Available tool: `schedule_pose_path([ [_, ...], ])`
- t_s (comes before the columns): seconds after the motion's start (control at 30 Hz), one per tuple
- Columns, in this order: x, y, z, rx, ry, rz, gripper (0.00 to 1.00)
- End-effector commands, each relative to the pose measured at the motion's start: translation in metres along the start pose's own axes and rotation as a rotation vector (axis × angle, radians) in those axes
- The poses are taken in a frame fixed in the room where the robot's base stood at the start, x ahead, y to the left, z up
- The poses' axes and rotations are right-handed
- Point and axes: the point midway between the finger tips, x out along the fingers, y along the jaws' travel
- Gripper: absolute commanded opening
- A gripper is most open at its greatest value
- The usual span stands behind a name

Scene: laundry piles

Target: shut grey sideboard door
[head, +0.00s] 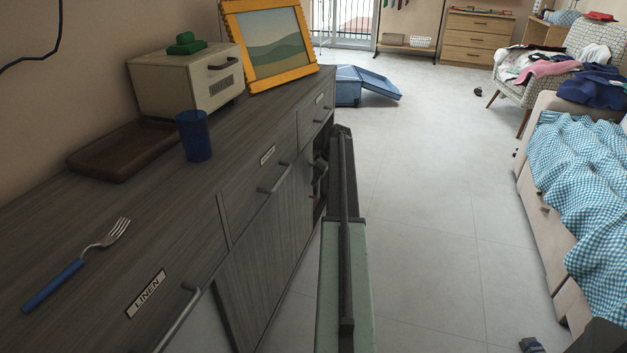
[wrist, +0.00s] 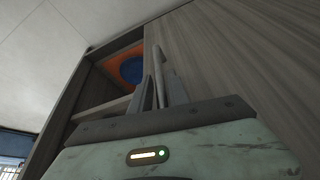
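The long grey wood-grain sideboard (head: 190,225) runs along the left wall, with drawers above and door panels below. Near its far end a dark open compartment (head: 321,150) shows beside my arm. In the wrist view an open compartment (wrist: 93,88) holds something orange (wrist: 110,58) and a round blue thing (wrist: 132,70). A large grey panel (wrist: 235,50) lies right of that opening; I cannot tell whether it is the swung door or the fixed front. Contact is unclear.
On the sideboard top are a fork (head: 80,262), a brown tray (head: 125,150), a blue cup (head: 194,136), a cream box (head: 185,80) and a yellow picture frame (head: 268,45). A bed (head: 555,230) stands right; a blue ramped object (head: 362,85) lies beyond.

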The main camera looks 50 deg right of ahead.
Motion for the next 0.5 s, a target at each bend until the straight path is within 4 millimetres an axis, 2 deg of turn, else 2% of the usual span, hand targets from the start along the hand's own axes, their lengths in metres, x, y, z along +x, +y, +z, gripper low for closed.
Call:
schedule_pose_path([
  [0.27,0.000,-0.003,-0.006,-0.006,0.004,-0.003,0.21],
  [0.37,-0.007,-0.004,-0.008,-0.006,0.004,-0.004,0.21],
  [0.5,-0.029,-0.004,-0.009,-0.006,0.004,-0.003,0.21],
])
